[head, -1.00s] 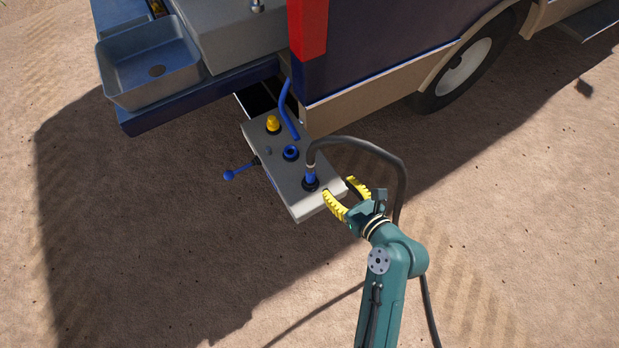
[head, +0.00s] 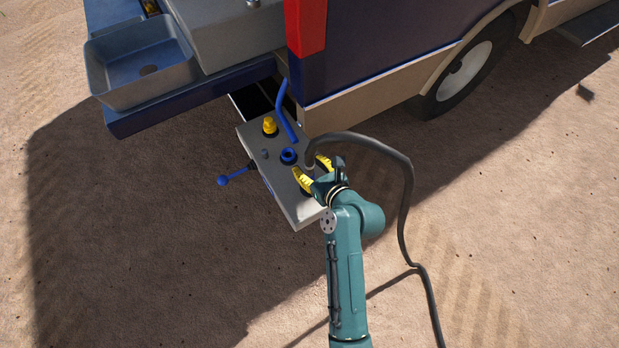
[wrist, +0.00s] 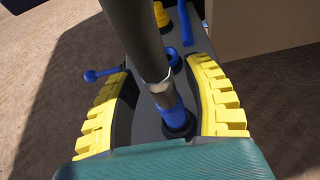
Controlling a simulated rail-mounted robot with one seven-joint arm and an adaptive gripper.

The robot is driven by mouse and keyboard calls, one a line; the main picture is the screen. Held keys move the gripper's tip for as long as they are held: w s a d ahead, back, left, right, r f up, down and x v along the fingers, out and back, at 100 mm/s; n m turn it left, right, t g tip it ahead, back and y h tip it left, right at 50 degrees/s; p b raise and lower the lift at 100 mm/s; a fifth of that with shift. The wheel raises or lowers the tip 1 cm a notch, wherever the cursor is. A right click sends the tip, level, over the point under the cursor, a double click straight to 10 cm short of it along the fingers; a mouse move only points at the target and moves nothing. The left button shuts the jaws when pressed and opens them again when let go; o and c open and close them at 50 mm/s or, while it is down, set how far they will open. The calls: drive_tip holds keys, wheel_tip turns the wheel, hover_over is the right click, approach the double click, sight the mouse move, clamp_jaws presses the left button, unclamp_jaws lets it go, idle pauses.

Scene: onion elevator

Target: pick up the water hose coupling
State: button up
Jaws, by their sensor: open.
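The water hose coupling (wrist: 172,111) is a blue sleeve at the end of a thick dark hose. In the wrist view it stands on a black round base on the grey panel (wrist: 147,122). My gripper (wrist: 163,95) is open, with one yellow ribbed finger on each side of the coupling. The right finger looks close to it, and a wider gap shows on the left; I cannot tell if either touches. In the head view my gripper (head: 316,174) is over the near end of the grey panel (head: 300,212) and hides the coupling.
A blue ring port (head: 288,156), a yellow cap (head: 270,126) and a blue-handled lever (head: 234,177) are on the panel. A blue pipe (head: 285,110) rises behind. The dark hose (head: 408,190) loops right to the ground. The vehicle's tan skirt (head: 360,90) stands close behind.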

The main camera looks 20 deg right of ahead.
clamp_jaws()
drive_tip(key=shift+r, duration=0.1)
